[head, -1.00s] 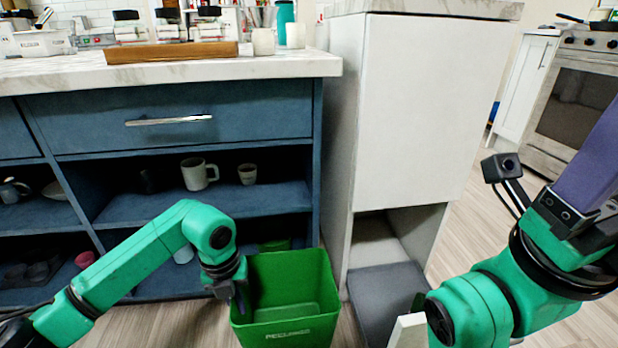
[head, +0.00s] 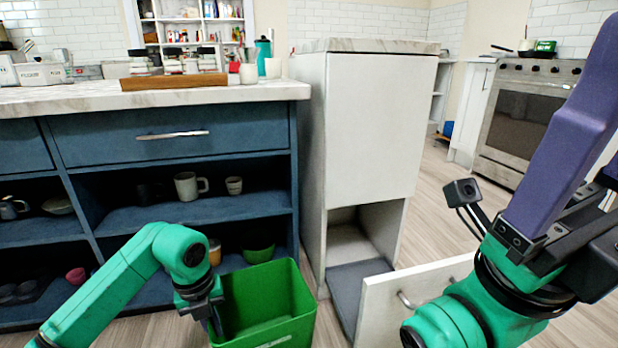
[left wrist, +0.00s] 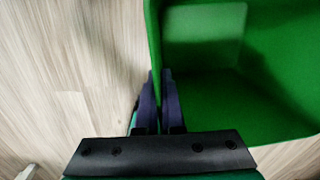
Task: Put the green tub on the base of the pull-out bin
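The green tub (head: 262,305) is upright and empty in front of the blue shelving; its bottom is cut off by the head view. The left wrist view shows its wall and inside (left wrist: 275,60). My left gripper (head: 215,325) is at the tub's left rim. Its fingers (left wrist: 158,98) are closed on the tub wall. The pull-out bin has a white front with a handle (head: 385,305) and a bare grey base (head: 352,280), extended from the white cabinet. My right gripper (head: 560,140) points up at the far right; its purple finger shows, but its opening is unclear.
The blue shelving (head: 150,215) holds mugs, bowls and a green bowl (head: 259,252). The white cabinet (head: 375,130) stands right of it. A wooden tray with jars (head: 175,80) is on the counter. Open floor (head: 440,215) lies toward the oven (head: 520,115).

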